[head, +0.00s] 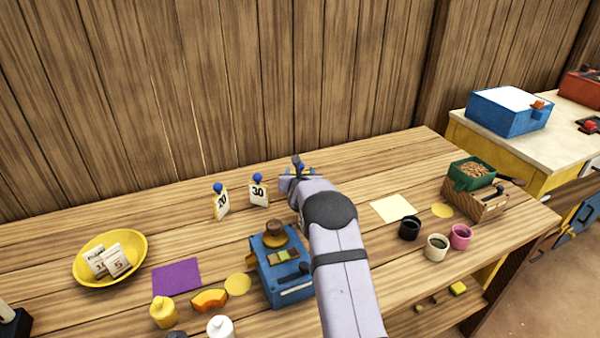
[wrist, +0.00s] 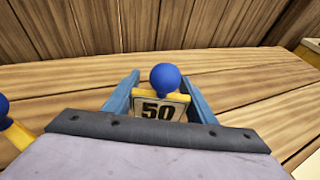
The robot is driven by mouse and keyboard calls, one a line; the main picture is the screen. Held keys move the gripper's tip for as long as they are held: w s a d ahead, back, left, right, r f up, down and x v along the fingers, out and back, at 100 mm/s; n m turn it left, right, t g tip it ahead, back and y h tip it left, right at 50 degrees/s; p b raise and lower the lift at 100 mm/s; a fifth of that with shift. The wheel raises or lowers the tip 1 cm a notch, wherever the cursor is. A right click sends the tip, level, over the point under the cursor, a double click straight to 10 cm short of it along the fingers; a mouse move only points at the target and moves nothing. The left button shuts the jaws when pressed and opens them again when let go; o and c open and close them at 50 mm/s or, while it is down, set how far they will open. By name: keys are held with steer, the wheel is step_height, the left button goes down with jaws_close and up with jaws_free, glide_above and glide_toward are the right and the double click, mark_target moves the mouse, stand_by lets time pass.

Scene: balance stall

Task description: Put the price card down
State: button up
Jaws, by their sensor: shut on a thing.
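A price card marked 50 (wrist: 158,110), with a yellow frame and a round blue knob on top, is upright between the two blue fingers of my gripper (wrist: 162,92) in the wrist view. The gripper is shut on it. In the head view my gripper (head: 299,172) is over the back of the wooden table, and my arm hides nearly all of the card. I cannot tell whether the card's foot touches the table. Two similar cards, marked 20 (head: 221,204) and 30 (head: 259,192), stand to its left.
A blue scale (head: 283,272) stands left of my arm. A yellow bowl with cards (head: 83,275) and a purple mat (head: 177,277) lie farther left. Cups (head: 437,247), a pale yellow sheet (head: 393,208) and a green box of nuts (head: 472,173) are right. The back right tabletop is clear.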

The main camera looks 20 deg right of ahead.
steer(key=shift+f+b, duration=0.2)
steer(key=shift+b, duration=0.15)
steer(key=o, duration=1.1)
steer(key=shift+o, duration=0.2)
steer(key=shift+r, duration=0.15)
steer(key=shift+r+p, duration=0.15)
steer(key=shift+p, duration=0.3)
steer(key=shift+s+a+r+b, duration=0.1)
steer(key=shift+s+a+b, duration=0.15)
steer(key=shift+s, duration=0.2)
steer(key=shift+v, duration=0.85)
step_height(320, 180, up, 6)
steer(key=shift+s+f+b, duration=0.1)
steer(key=shift+f+b, duration=0.15)
steer(key=shift+b, duration=0.35)
steer(key=shift+r, duration=0.8)
